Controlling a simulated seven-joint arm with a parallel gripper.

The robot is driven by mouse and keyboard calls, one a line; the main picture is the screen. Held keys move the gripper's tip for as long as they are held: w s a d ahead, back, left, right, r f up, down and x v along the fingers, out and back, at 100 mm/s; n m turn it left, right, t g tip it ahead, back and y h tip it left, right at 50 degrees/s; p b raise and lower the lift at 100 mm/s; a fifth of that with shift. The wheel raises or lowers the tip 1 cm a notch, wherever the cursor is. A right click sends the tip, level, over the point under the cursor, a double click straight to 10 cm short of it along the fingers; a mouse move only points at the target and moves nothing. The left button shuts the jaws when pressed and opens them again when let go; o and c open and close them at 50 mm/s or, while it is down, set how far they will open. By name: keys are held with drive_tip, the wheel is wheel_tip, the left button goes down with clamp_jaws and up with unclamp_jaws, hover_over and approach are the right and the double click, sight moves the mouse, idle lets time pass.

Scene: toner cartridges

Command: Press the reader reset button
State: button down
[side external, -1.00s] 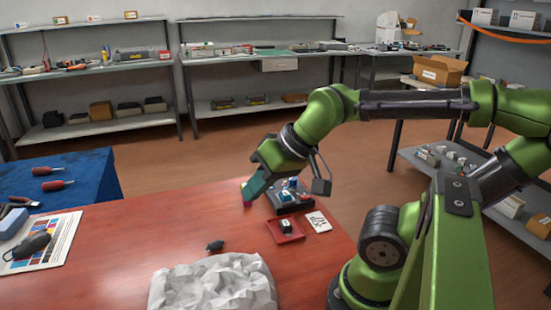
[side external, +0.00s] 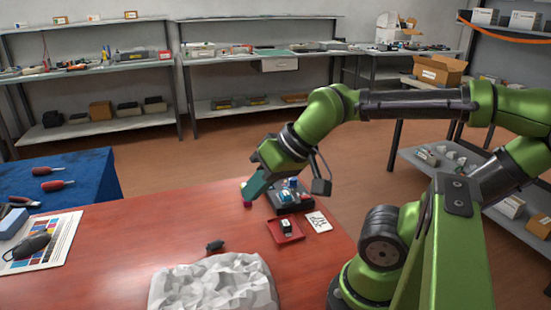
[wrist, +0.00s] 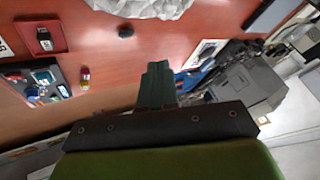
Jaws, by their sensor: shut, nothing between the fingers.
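My gripper (side external: 255,186) is shut and empty, its teal fingers pointing down and left above the far part of the red table. The closed fingers also show in the wrist view (wrist: 157,84). A dark device (side external: 303,206) holding small blue, white and red parts stands just right of the fingers in the side view. It also shows at the left of the wrist view (wrist: 60,76), apart from the fingers. I cannot tell which part is the reset button. A small magenta piece (side external: 247,203) lies by the fingertips in the side view; in the wrist view it is pink and yellow (wrist: 85,78).
A red tray (side external: 297,237) with a black cartridge (side external: 286,227) and a marked white card (side external: 319,221) lie near the device. A small dark object (side external: 215,246) and a crumpled white heap (side external: 214,285) are nearer the front. The table's left-middle is clear.

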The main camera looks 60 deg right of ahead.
idle(0.3)
drive_tip(key=w+d+f+m, duration=0.3)
drive_tip(key=d+m, duration=0.5)
drive_tip(key=d, duration=0.6)
drive_tip(key=w+d+f+m+t+h, duration=0.1)
drive_tip(key=w+d+f+m, duration=0.3)
drive_tip(key=d+m, duration=0.4)
drive_tip(key=w+d+f+m+t+h, duration=0.1)
drive_tip(key=w+d+f+m, duration=0.2)
drive_tip(key=d, duration=1.8)
drive_tip(key=m, duration=0.4)
drive_tip(key=shift+w+d+f+m, duration=0.2)
drive_tip(key=shift+w+m, duration=0.1)
drive_tip(key=shift+m, duration=0.1)
drive_tip(key=shift+f, duration=4.45)
drive_tip(key=shift+f, duration=0.1)
